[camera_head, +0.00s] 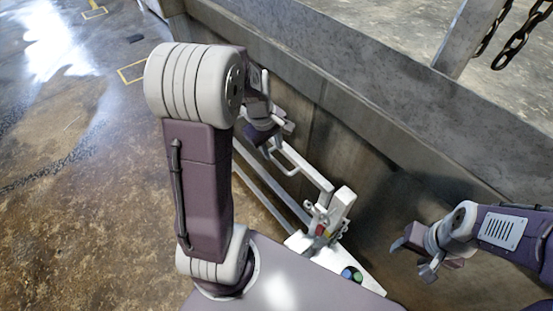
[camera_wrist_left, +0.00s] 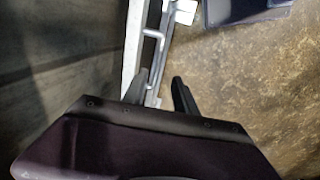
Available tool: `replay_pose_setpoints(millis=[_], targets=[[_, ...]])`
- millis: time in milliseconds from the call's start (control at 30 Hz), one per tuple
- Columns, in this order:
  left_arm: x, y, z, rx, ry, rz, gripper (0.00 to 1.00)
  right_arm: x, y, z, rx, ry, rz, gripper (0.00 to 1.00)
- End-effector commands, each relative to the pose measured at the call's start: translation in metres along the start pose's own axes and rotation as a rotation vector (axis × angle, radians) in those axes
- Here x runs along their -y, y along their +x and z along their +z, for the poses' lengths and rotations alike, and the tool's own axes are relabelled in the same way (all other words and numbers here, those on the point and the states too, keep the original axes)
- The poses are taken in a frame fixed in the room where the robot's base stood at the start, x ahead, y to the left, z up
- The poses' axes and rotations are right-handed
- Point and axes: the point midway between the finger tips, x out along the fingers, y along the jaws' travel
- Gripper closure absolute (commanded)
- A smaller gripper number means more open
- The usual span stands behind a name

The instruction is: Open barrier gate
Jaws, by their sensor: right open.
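The barrier gate (camera_head: 302,168) is a pale metal frame with long rails along the foot of the concrete wall, a bent handle bar at its top. My left gripper (camera_head: 268,132) is at the far part of the gate, partly hidden by my own arm. In the left wrist view, the two dark fingers of my left gripper (camera_wrist_left: 161,90) are apart. The gate's rail and bent handle (camera_wrist_left: 154,36) run ahead of and between them; I cannot tell whether they touch. My right gripper (camera_head: 424,256) is open and empty, near the wall at lower right.
A concrete wall (camera_head: 350,75) runs diagonally behind the gate, with a metal post and chain (camera_head: 512,45) at upper right. A white post-like fitting (camera_head: 333,207) with coloured parts stands at the gate's near end.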

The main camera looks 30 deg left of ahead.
Motion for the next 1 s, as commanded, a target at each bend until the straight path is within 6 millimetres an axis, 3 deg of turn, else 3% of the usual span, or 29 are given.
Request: replay_pose_setpoints(millis=[100, 300, 467, 700, 733, 833, 1000], targets=[[0.002, 0.029, 0.001, 0.004, 0.000, -0.005, 0.66, 0.000, 0.010, 0.001, 0.000, 0.000, 0.000, 0.46], [0.001, 0.067, 0.001, 0.003, 0.001, -0.003, 0.66, 0.000, 0.019, 0.002, 0.000, 0.000, 0.000, 0.46], [0.000, 0.080, 0.001, 0.000, 0.002, -0.001, 0.66, 0.000, 0.021, 0.002, 0.000, 0.000, 0.000, 0.46], [0.000, 0.081, 0.001, 0.000, 0.002, 0.000, 0.66, 0.000, 0.021, 0.002, 0.000, 0.000, 0.000, 0.46], [0.000, 0.081, 0.001, 0.000, 0.002, 0.000, 0.68, 0.000, 0.021, 0.002, 0.000, 0.000, 0.000, 0.46], [0.000, 0.081, 0.001, 0.000, 0.002, -0.001, 0.96, 0.000, 0.021, 0.002, 0.000, 0.000, 0.000, 0.46], [0.000, 0.080, 0.001, 0.000, 0.002, -0.001, 1.00, 0.000, 0.021, 0.002, 0.000, 0.000, 0.000, 0.46]])
